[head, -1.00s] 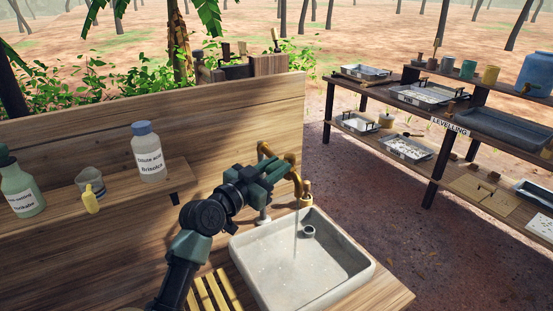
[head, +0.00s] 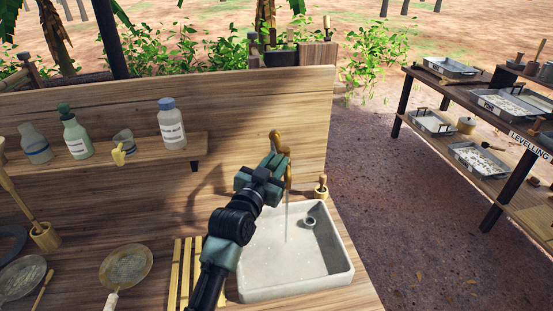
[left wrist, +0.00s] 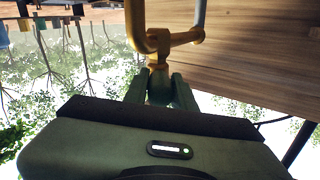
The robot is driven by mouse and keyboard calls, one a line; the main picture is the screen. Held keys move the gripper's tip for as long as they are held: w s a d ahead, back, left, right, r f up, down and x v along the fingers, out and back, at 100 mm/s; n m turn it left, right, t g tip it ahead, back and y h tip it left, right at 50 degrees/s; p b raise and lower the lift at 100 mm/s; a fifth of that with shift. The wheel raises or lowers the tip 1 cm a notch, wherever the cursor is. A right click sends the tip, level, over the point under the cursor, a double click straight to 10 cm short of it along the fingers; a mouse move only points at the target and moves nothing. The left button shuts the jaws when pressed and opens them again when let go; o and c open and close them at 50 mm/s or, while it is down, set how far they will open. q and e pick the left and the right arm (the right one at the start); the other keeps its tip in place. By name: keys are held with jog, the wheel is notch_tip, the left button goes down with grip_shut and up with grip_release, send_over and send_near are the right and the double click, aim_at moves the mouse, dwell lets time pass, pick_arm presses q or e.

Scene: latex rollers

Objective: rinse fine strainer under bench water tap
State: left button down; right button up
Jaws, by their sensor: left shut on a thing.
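The brass bench tap (head: 276,136) rises behind the grey sink (head: 345,278), and a thin stream of water runs from it into the basin. My left gripper (head: 275,168) is shut on the brass tap; the left wrist view shows its fingers (left wrist: 160,88) closed around a brass part below the pipe (left wrist: 167,40). A round strainer (head: 128,264) with a pale handle lies on the bench left of the sink. A second round mesh piece (head: 22,277) lies further left, partly cut off; I cannot tell which is finer. My right gripper is not in view.
A yellow slatted rack (head: 182,272) lies between the strainer and sink, partly behind my left arm. Bottles (head: 172,125) and a small jug (head: 123,142) stand on the back shelf. A wooden holder (head: 45,237) stands at left. Shelves with trays (head: 480,157) stand at right.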

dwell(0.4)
pick_arm(q)
jog(key=c, duration=1.2)
grip_release()
jog(key=shift+o, duration=0.2)
jog(key=b+v, duration=0.2)
jog(key=v, duration=0.5)
jog(key=shift+s, duration=0.35)
